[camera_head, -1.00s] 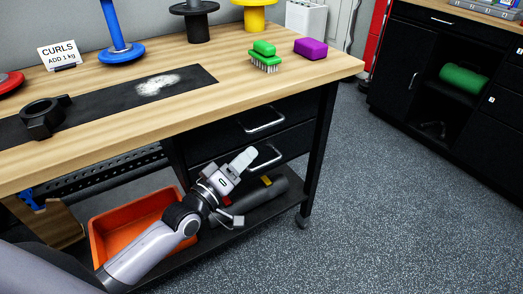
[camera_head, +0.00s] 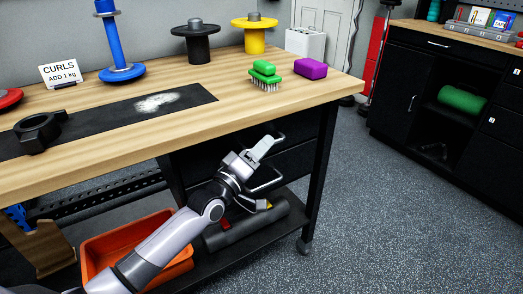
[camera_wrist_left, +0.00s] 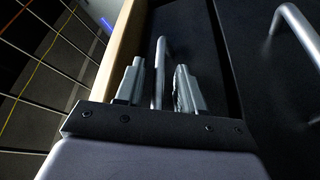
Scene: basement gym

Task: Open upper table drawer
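The wooden-topped table (camera_head: 120,125) has two black drawers under its right end. The upper drawer (camera_head: 303,127) looks shut, flush with the lower drawer (camera_head: 298,163). Its metal handle is mostly hidden behind my left gripper (camera_head: 262,158) in the head view. In the left wrist view the upper handle (camera_wrist_left: 158,72) runs between the two fingers of my left gripper (camera_wrist_left: 158,88), with gaps on both sides, so the fingers are open around it. The lower drawer's handle (camera_head: 268,182) shows just below the gripper, and at the right in the wrist view (camera_wrist_left: 300,36). My right gripper is out of view.
The tabletop edge overhangs just above my gripper. An orange bin (camera_head: 100,250) and a dark roll (camera_head: 240,235) lie on the lower shelf. A green brush (camera_head: 264,75) and a purple block (camera_head: 310,68) stand on top. The floor (camera_head: 400,220) to the right is clear.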

